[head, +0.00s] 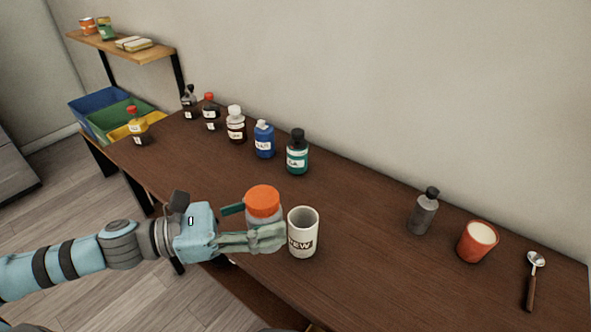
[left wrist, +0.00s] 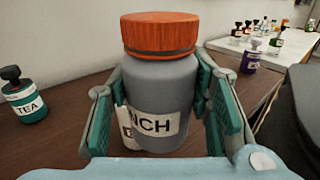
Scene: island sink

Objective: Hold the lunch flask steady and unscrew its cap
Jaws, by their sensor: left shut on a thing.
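The lunch flask (head: 263,214) is grey with an orange cap (head: 262,198) and stands upright by the front edge of the counter. My left gripper (head: 250,238) is shut around the flask's body. In the left wrist view the flask (left wrist: 160,85) sits between the two green finger pads, with a label ending in "NCH" partly in view. The orange cap (left wrist: 159,32) is on top of the flask, above the fingers. My right gripper is not in either view.
A white mug (head: 303,236) stands close to the right of the flask. Several bottles, including a green one (head: 297,155), line the back. A grey bottle (head: 423,213), a red cup (head: 477,243) and a scoop (head: 533,275) are at right. Bare counter lies between (head: 360,220).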

